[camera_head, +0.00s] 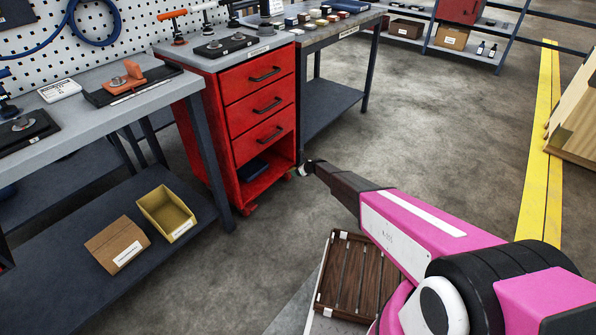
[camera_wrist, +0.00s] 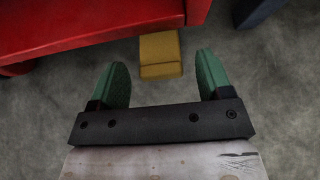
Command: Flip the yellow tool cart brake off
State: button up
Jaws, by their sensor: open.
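The red tool cart (camera_head: 223,135) stands between the benches on small casters, with three drawers and an open lower shelf. In the wrist view its red lower edge (camera_wrist: 75,30) crosses the top left. The yellow brake (camera_wrist: 160,57) juts out from under that edge, a small block-shaped pedal above the grey floor. My gripper (camera_wrist: 160,75) has its two green fingers apart, one on each side of the brake in the picture; no contact shows. In the head view my gripper (camera_head: 303,170) is by the cart's lower front corner, and I cannot make out the brake there.
A workbench (camera_head: 70,110) stands left of the cart, with a yellow bin (camera_head: 166,212) and a cardboard box (camera_head: 117,244) on its lower shelf. Another bench (camera_head: 335,35) stands behind right. A slatted wooden tray (camera_head: 345,270) lies below my arm. The floor right of the cart is clear.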

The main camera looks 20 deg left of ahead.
jog(key=v, duration=1)
jog(key=shift+d+r, duration=0.25)
jog(key=s+d+r+n+g+h, duration=0.1)
jog(key=s+d+r+n+h, duration=0.2)
jog(key=s+d+r+n, duration=0.4)
jog(key=s+d+r+n+g+h, duration=0.1)
jog(key=s+d+r+n+h, duration=0.2)
jog(key=s+d+r+n, duration=0.5)
jog(key=s+d+r+n+g+h, duration=0.2)
jog(key=s+d+r+n, duration=0.5)
jog(key=s+d+r, duration=1.3)
jog(key=s+d+h, duration=0.1)
jog(key=s+d, duration=0.2)
jog(key=d, duration=0.7)
jog(key=shift+d+r+h, duration=0.15)
jog(key=shift+d+h, duration=0.15)
jog(key=shift+h, duration=0.1)
